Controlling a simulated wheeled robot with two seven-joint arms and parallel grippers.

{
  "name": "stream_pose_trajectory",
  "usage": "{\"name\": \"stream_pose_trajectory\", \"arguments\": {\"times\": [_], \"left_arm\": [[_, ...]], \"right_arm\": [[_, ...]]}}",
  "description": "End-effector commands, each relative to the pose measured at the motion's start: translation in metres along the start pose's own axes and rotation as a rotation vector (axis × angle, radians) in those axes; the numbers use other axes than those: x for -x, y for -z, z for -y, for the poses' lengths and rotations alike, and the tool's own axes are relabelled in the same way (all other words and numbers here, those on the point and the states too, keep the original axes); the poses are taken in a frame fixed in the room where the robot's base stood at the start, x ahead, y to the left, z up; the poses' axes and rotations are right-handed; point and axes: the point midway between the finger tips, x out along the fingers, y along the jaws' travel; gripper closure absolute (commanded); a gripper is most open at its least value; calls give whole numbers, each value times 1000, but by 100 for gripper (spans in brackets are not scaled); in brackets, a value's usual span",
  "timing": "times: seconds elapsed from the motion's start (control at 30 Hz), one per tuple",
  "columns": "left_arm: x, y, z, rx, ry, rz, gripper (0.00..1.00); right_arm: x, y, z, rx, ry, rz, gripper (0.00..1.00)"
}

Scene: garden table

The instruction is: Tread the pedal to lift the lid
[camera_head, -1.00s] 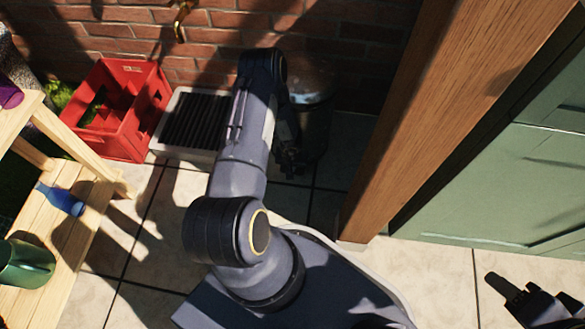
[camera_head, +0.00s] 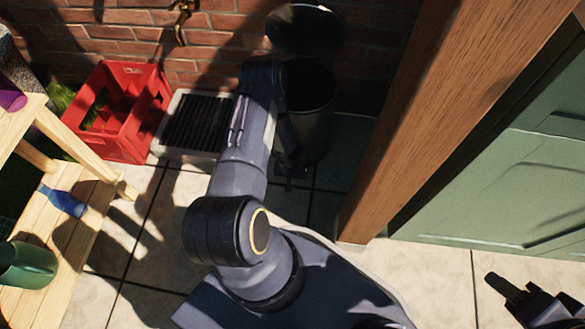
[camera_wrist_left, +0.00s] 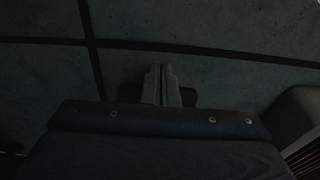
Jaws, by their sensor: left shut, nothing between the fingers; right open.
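A dark round pedal bin (camera_head: 312,112) stands by the brick wall in the head view. Its lid (camera_head: 303,28) is up, tilted back against the wall, and the dark opening shows. My left arm reaches down in front of the bin and hides part of it. My left gripper (camera_head: 288,168) is low by the bin's foot, in shadow. In the left wrist view its fingers (camera_wrist_left: 162,80) are shut with nothing between them, above dark floor tiles. I cannot make out the pedal. My right gripper (camera_head: 530,300) is open and empty at the lower right, away from the bin.
A red crate (camera_head: 125,145) and a grey-white box with a dark slatted top (camera_head: 175,150) stand left of the bin. A wooden post (camera_head: 440,110) and a green door (camera_head: 500,185) are on the right. A wooden shelf (camera_head: 85,215) stands on the left.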

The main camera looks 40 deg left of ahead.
Motion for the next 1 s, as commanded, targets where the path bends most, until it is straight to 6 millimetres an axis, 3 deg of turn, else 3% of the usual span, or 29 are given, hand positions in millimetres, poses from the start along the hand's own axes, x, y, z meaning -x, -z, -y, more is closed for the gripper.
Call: {"name": "stream_pose_trajectory", "arguments": {"times": [0.27,0.7,1.0], "left_arm": [[5,1,0,-1,0,-1,100],[72,1,0,-1,0,0,100],[78,0,0,0,0,1,100]], "right_arm": [[2,1,1,0,0,0,56],[30,15,14,0,0,0,56],[31,16,14,0,0,0,56]]}}
